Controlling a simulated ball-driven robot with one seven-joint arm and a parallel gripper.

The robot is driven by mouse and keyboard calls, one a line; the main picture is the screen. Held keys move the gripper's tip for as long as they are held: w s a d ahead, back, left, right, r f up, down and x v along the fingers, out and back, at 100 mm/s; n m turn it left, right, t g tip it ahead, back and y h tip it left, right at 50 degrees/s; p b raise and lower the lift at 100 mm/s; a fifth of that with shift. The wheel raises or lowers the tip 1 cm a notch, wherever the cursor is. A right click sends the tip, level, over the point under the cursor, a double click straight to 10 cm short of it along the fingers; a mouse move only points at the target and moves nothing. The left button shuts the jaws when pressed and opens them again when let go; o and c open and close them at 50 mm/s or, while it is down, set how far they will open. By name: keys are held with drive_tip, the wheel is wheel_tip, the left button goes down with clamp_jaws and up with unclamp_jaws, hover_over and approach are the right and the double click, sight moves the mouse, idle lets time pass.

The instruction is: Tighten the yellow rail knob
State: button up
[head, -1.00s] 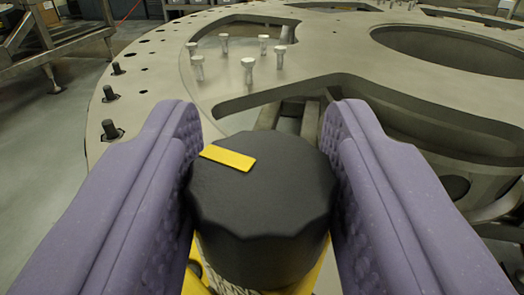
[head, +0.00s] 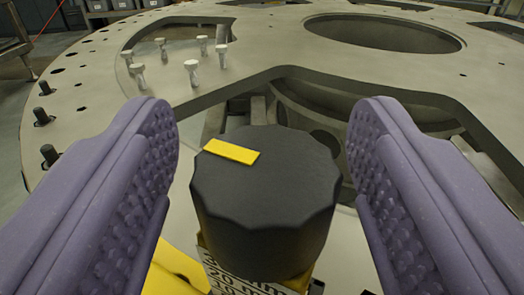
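The rail knob (head: 265,195) is a black, faceted cap with a yellow mark (head: 231,152) on the left of its top face. It stands on a yellow body with a white printed label (head: 250,284) at the bottom middle of the head view. My gripper (head: 262,165) has purple, studded fingers, one on each side of the knob. The fingers are open, with a visible gap between each finger and the knob. The lower part of the knob's mount is cut off by the frame edge.
A large grey turret plate (head: 290,45) with wide cutouts spreads behind the knob. Several pale pegs (head: 191,70) stand in its left cutout, and dark studs (head: 41,117) line its left rim. A yellow part (head: 172,272) lies low, left of the knob.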

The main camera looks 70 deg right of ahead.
sight(264, 249)
drive_tip(key=shift+p+v, duration=1)
drive_tip(key=shift+v, duration=2.9)
